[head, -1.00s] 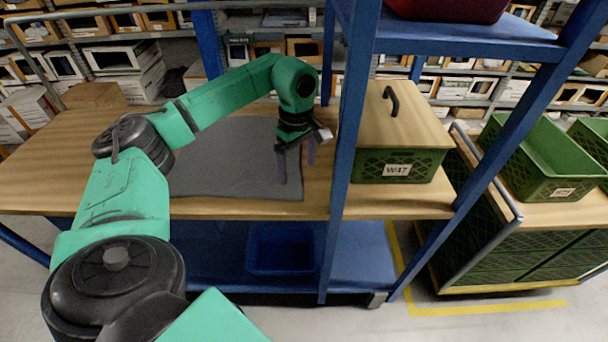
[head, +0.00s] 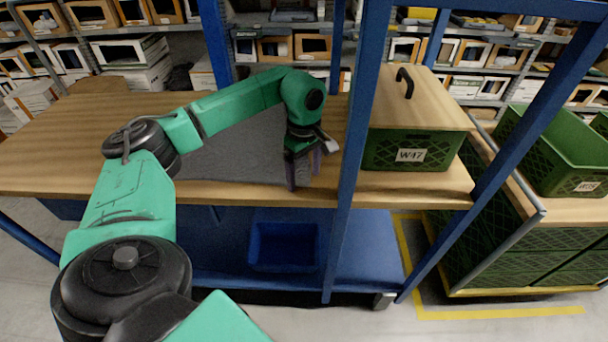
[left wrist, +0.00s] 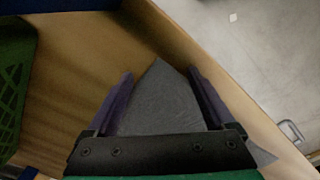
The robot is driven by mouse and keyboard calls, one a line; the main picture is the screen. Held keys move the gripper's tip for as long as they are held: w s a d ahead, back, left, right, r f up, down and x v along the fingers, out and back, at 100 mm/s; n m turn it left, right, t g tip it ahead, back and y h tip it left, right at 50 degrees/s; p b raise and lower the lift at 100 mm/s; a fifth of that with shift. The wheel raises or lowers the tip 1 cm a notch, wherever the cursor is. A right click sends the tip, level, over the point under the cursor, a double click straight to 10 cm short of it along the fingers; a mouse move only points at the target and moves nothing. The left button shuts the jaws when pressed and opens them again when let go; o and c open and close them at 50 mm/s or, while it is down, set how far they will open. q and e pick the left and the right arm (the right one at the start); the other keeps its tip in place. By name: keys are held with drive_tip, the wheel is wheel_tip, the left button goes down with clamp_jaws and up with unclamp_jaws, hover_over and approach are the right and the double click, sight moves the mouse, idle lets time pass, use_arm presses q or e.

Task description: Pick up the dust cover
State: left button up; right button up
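The dust cover, a dark grey cloth (head: 235,155), lies flat on the wooden tabletop (head: 60,150), partly hidden behind my left arm. My left gripper (head: 304,180) points down at its near right corner. In the left wrist view my left gripper (left wrist: 161,72) has its two purple fingers well apart, one on each side of a pointed corner of the grey cloth (left wrist: 160,100). The cloth shows between the fingers with no visible pinch. Whether the fingertips touch the tabletop is unclear. My right gripper is in neither view.
A blue rack post (head: 352,150) stands close to the right of my left gripper. Beyond it, a green crate (head: 385,150) labelled W47 has a wooden lid with a black handle. A blue bin (head: 283,262) sits on the lower shelf. Green crates (head: 565,165) stand at the right.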

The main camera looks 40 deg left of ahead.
use_arm(q)
clamp_jaws()
drive_tip(key=shift+r, duration=0.1)
